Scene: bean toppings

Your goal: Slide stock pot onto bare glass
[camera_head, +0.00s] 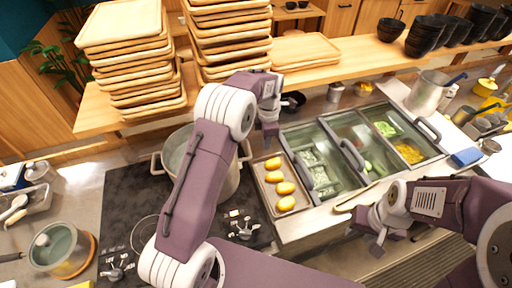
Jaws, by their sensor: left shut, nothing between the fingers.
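The stock pot (178,152) is a large metal pot with side handles. It stands at the back of the black glass cooktop (122,198), and my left arm hides much of it. Bare glass with a ring marking lies in front of it. My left gripper (270,140) is shut and empty, just right of the pot near its right handle; I cannot tell whether they touch. My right gripper (368,232) is at the counter's front edge, well right of the pot. Its finger opening is unclear.
A tray of yellow items (264,199) and covered topping bins (345,130) lie right of the cooktop. A smaller pot (65,262) stands at the front left. Stacked wooden trays (130,60) stand on the shelf behind. Cooktop knobs (240,226) lie in front.

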